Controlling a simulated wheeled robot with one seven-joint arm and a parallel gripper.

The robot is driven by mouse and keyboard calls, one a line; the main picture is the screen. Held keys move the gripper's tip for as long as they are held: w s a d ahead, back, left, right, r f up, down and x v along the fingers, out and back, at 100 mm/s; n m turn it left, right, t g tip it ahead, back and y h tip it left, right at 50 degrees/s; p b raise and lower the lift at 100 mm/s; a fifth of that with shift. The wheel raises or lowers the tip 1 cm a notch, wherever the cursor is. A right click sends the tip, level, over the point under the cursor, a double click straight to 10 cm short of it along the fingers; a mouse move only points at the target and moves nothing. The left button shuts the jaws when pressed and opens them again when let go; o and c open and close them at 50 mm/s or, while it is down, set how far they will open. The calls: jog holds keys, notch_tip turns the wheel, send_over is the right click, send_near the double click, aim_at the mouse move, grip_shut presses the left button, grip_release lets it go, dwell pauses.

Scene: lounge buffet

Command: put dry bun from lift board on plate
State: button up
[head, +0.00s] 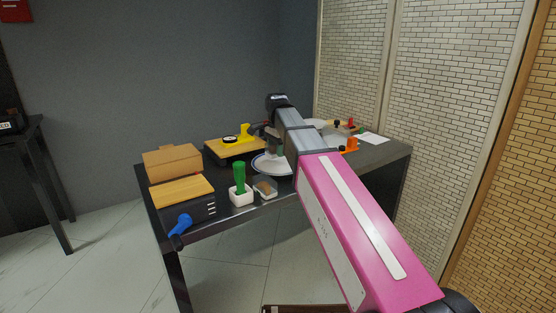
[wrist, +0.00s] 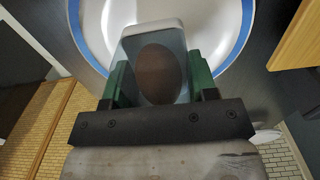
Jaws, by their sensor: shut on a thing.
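My gripper (wrist: 159,82) has its green fingers shut on a grey-blue block with a pale far edge and a dark brown oval face (wrist: 158,74). I take this to be the dry bun, but its shape is hard to make out. The white plate with a blue rim (wrist: 245,28) lies beneath it in the wrist view. In the head view my gripper (head: 274,143) is over the plate (head: 266,168), partly hiding it. I cannot tell whether the held thing touches the plate. A wooden board (head: 214,150), perhaps the lift board, stands left of the plate.
A yellow tool (head: 242,134) lies on the wooden board. A green-handled thing in a white holder (head: 239,182) and a small grey-and-brown block (head: 265,187) stand in front. A tan box (head: 172,162) is at left. Orange items (head: 350,144) and white paper (head: 372,137) are at right.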

aim_at(278, 165)
jog(key=shift+w+d+f, duration=0.15)
jog(key=shift+d+f, duration=0.1)
jog(key=shift+f, duration=1.9)
jog(key=shift+f, duration=0.1)
jog(key=o, duration=0.9)
notch_tip(278, 165, up, 12)
jog(key=shift+f, duration=0.1)
jog(key=shift+r, duration=0.2)
